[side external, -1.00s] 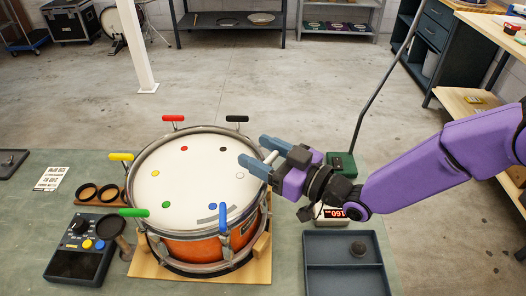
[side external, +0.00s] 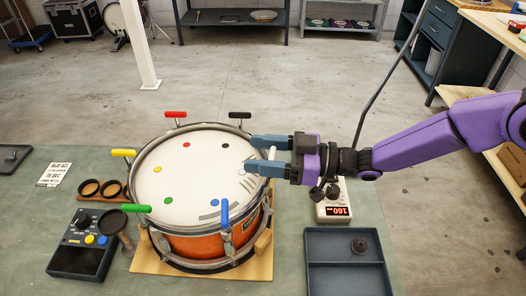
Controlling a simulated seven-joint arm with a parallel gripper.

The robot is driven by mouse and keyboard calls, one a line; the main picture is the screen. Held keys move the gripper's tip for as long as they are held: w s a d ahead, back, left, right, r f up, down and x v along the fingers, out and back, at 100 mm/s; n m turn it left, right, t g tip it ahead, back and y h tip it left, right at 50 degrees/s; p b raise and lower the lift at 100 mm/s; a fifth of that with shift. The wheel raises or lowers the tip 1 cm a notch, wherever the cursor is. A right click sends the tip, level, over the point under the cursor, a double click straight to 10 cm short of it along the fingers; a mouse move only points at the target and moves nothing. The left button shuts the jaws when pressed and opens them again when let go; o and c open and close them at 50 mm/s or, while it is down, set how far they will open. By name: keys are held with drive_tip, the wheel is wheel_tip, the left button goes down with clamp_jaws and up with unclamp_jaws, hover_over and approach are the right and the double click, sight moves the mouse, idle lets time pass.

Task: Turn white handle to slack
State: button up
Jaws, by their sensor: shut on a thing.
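The drum (side external: 185,242) has an orange shell and a white head and stands on a wooden board. Handles in several colours stand around its rim. The white handle (side external: 272,154) is at the right of the rim, mostly hidden between the fingers. My gripper (side external: 262,155) reaches in from the right, its two blue-grey fingers pointing left over the rim. It is shut on the white handle. The other handles are red (side external: 175,114), black (side external: 240,115), yellow (side external: 123,153), green (side external: 136,209) and blue (side external: 225,211).
A display box reading 160 (side external: 334,212) stands right of the drum, with a dark tray (side external: 346,278) in front of it. A control box (side external: 78,258) and a wooden holder with dark rings (side external: 101,190) are at left. A printed card (side external: 55,174) lies further left.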

drive_tip(key=o, duration=1)
drive_tip(key=shift+c, duration=0.2)
drive_tip(key=s+d, duration=0.1)
drive_tip(key=d, duration=1.6)
drive_tip(key=shift+s+d, duration=0.2)
drive_tip(key=shift+s, duration=0.2)
